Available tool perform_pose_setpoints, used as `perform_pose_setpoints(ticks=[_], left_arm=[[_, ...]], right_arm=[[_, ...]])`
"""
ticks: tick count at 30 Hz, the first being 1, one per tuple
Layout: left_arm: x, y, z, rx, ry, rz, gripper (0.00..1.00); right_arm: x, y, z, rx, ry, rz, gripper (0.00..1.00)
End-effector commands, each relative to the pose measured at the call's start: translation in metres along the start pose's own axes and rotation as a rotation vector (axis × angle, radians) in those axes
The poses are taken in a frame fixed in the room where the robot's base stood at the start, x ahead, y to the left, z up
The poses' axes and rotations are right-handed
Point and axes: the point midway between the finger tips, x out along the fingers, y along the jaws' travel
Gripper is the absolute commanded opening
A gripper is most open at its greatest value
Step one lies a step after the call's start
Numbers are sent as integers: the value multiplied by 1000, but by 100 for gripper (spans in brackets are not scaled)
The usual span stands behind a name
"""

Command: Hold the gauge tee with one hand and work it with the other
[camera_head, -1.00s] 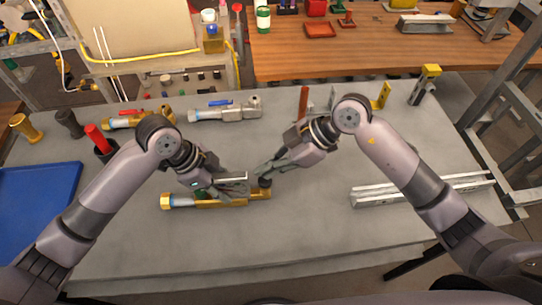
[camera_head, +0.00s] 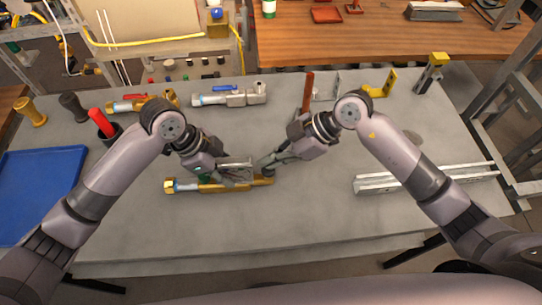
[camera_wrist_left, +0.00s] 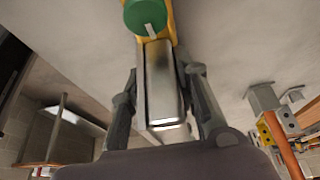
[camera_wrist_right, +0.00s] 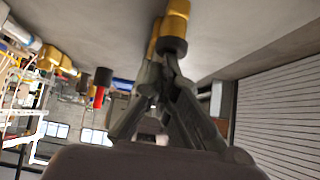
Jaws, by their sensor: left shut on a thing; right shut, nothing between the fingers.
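The gauge tee (camera_head: 208,188) is a brass body with a pale blue section and a hex nut at its left end, lying on the grey table. The left wrist view shows its green round knob (camera_wrist_left: 148,14) and a silvery block (camera_wrist_left: 161,85) between the fingers of my left gripper (camera_wrist_left: 163,95). My left gripper (camera_head: 236,172) is shut on this silvery part. My right gripper (camera_head: 264,163) is shut and empty by the tee's right end. In the right wrist view its fingertips (camera_wrist_right: 162,62) are close under a dark knob (camera_wrist_right: 172,45) with brass above; contact is unclear.
Two similar valve fittings lie behind, one brass (camera_head: 130,104) and one silvery (camera_head: 240,96). A blue tray (camera_head: 40,190) lies at left and a metal rail (camera_head: 425,179) at right. A red-handled tool (camera_head: 102,122) stands in a dark cup. The table's front is clear.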

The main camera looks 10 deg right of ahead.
Motion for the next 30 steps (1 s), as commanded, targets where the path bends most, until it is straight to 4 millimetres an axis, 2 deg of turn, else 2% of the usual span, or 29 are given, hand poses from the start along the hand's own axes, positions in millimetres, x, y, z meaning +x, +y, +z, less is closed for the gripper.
perform_pose_setpoints(ticks=[4,8,15,21,25,30], left_arm=[[0,0,0,1,1,0,0],[0,0,0,1,1,0,0],[0,0,0,1,1,0,0],[0,0,0,1,1,0,0],[0,0,0,1,1,0,0],[0,0,0,1,1,0,0]], right_arm=[[-10,1,-8,-2,-6,1,0],[-28,1,-27,-6,-3,3,0],[-84,1,-26,0,-5,4,0],[-116,1,-27,-1,-2,3,0],[-126,0,-28,-1,-1,1,0],[-128,0,-28,-1,0,0,0]])
